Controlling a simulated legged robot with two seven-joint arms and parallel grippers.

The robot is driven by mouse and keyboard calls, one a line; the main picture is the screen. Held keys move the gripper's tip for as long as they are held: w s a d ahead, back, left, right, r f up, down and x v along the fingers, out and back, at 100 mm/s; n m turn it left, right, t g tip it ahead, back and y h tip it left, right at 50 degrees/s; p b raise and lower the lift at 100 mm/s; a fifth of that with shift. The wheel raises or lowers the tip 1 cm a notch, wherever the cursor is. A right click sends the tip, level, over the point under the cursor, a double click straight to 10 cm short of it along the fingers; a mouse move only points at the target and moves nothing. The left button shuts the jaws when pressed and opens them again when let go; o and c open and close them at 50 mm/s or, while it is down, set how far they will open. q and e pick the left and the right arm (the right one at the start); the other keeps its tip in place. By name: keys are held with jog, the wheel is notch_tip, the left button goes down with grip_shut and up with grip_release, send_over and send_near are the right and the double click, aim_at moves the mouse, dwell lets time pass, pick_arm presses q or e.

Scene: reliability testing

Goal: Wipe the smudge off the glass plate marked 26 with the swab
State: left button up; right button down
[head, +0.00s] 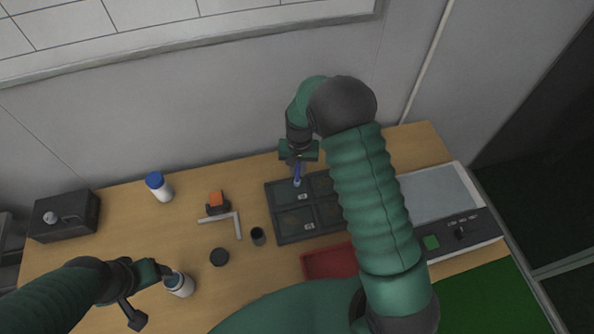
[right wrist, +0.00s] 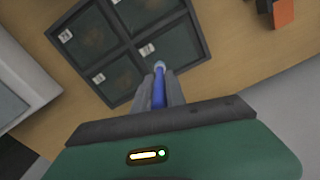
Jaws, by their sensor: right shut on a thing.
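My right gripper (right wrist: 160,88) is shut on the blue swab (right wrist: 158,92), which points down; it also shows in the head view (head: 298,170). The swab's pale tip is over the upper-left plate of the dark four-compartment tray (head: 273,213), as the head view shows it. In the right wrist view this is the lower-right glass plate (right wrist: 172,60). I cannot tell whether the tip touches the glass. The plates carry small pale labels too blurred to read surely, so I cannot pick out 26. My left gripper (head: 166,272) is beside a white bottle (head: 181,285); its jaw opening is unclear.
A blue-capped bottle (head: 158,186), an orange-topped block (head: 216,201), a metal angle piece (head: 237,223), a dark cup (head: 258,236) and a black disc (head: 219,257) stand left of the tray. A red tray (head: 325,264) lies in front; a scale-like device (head: 440,196) is right.

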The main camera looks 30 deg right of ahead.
jog(key=r+p, duration=0.2)
jog(key=r, duration=0.1)
jog(key=r+p, duration=0.1)
jog(key=shift+a+r, duration=0.15)
jog(key=shift+a, duration=0.1)
jog(key=shift+d+r+p, duration=0.1)
jog(key=shift+r+p, duration=0.35)
jog(key=shift+r, duration=0.15)
